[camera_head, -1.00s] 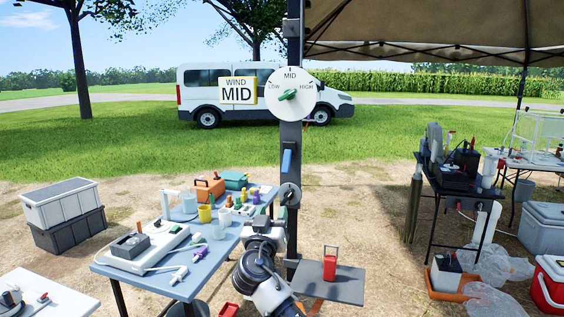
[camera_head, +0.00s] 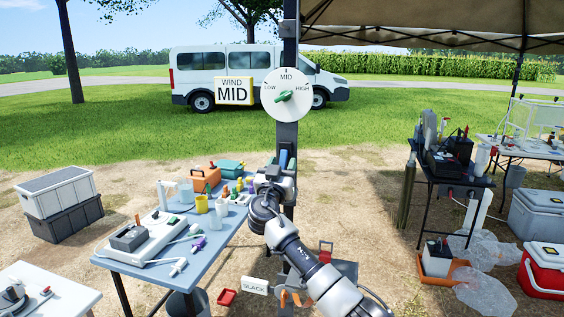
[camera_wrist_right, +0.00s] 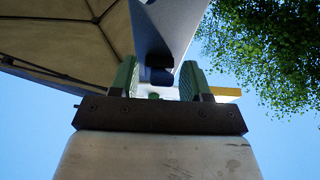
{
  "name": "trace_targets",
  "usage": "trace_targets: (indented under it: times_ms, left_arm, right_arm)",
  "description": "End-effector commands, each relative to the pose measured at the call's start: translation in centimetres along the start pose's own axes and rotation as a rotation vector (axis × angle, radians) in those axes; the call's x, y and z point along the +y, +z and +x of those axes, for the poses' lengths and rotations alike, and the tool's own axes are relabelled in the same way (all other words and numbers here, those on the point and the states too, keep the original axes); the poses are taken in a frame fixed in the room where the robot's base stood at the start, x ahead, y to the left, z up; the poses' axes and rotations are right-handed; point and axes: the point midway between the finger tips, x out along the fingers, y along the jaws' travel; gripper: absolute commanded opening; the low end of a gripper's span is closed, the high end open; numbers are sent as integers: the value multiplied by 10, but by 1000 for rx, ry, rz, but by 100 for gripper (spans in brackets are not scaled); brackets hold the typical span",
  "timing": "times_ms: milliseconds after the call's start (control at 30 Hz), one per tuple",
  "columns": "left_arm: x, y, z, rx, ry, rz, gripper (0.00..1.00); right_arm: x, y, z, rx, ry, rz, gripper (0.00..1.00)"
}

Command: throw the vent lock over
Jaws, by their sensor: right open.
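A dark post (camera_head: 287,135) stands in front of me, with a white dial (camera_head: 286,95) whose green pointer (camera_head: 285,96) is near MID. A small blue lever (camera_head: 284,157) on the post, perhaps the vent lock, is partly hidden behind my right gripper (camera_head: 280,168). In the right wrist view, the open green fingers of my right gripper (camera_wrist_right: 158,82) point up at either side of a blue-grey bar (camera_wrist_right: 166,32) with a dark end. I cannot tell whether they touch it. My left gripper is not in view.
A blue table (camera_head: 222,236) with bottles and instruments is left of my arm. A shelf (camera_head: 347,268) with a red block (camera_head: 326,250) and a SLACK tag (camera_head: 255,286) are low by the post.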

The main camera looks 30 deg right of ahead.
Motion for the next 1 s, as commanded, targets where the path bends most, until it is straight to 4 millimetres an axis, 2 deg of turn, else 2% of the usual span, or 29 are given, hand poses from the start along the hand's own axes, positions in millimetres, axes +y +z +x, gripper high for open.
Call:
trace_targets:
  times_ms: [233,500,567,833,1000]
  left_arm:
    - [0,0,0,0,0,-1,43]
    - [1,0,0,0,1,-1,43]
    - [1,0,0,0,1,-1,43]
    - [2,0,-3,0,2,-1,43]
    - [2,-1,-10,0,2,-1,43]
  right_arm:
    - [0,1,1,0,0,-1,47]
    - [0,1,1,0,0,-1,7]
    - [0,1,0,0,-1,-1,0]
    - [0,-1,0,-27,-1,0,0]
    - [0,-5,-2,-103,-2,4,0]
